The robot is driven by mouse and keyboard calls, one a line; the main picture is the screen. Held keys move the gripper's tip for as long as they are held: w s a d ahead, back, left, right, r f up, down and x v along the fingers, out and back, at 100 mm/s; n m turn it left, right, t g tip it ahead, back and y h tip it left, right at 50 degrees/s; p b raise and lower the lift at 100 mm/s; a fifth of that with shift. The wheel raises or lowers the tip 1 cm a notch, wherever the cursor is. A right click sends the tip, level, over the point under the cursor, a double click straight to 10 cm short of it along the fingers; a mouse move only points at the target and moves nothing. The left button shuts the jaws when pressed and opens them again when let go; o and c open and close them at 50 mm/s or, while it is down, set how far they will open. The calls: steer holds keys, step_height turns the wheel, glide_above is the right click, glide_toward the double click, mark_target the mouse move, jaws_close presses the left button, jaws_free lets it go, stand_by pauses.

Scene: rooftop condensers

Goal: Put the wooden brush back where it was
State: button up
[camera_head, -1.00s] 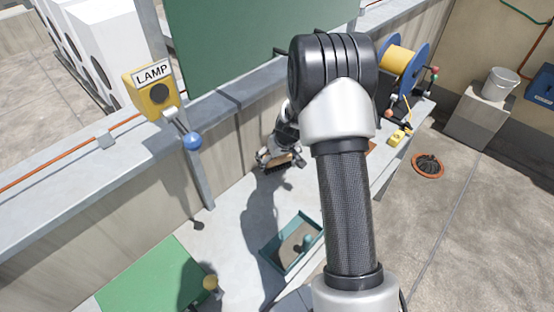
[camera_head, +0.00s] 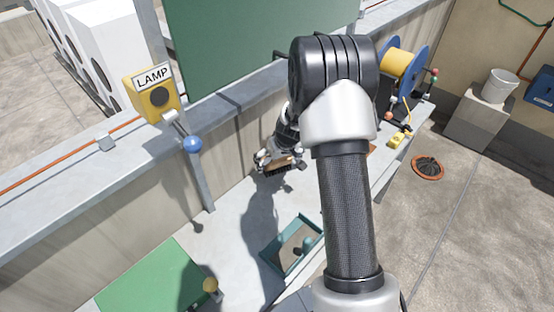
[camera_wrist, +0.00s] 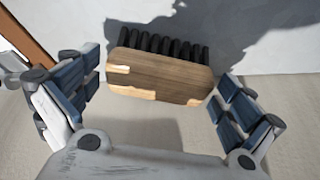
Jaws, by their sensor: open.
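The wooden brush (camera_wrist: 158,76) has a brown wooden block with pale worn corners and a row of dark bristles. In the wrist view it lies across the space between my gripper's (camera_wrist: 165,95) spread fingers, with the bristles toward the top. The fingers stand apart, and gaps show beside the brush on both sides. In the head view my gripper (camera_head: 281,161) is low over the grey bench (camera_head: 232,225) near the parapet wall, with the brush (camera_head: 277,167) between its fingers. I cannot tell whether the brush rests on the bench.
A teal tray (camera_head: 272,258) and a green mat (camera_head: 150,278) are nearer on the bench. A yellow LAMP box (camera_head: 154,92) with a blue-knobbed lever stands on the left. A cable reel (camera_head: 403,62) is at the far right end. Bare bench lies between mat and tray.

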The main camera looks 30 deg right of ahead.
steer(key=p+v, duration=0.3)
steer(key=v, duration=0.9)
steer(key=s+a+r, duration=0.9)
steer(key=a+r, duration=0.2)
steer(key=r, duration=0.4)
steer(key=s+a+r, duration=0.2)
steer(key=s, duration=0.8)
steer(key=s+a+r, duration=0.2)
steer(key=s+a, duration=0.1)
steer(key=s, duration=0.7)
steer(key=shift+s+r+n, duration=0.2)
steer(key=shift+r+n, duration=0.1)
steer(key=shift+r, duration=0.05)
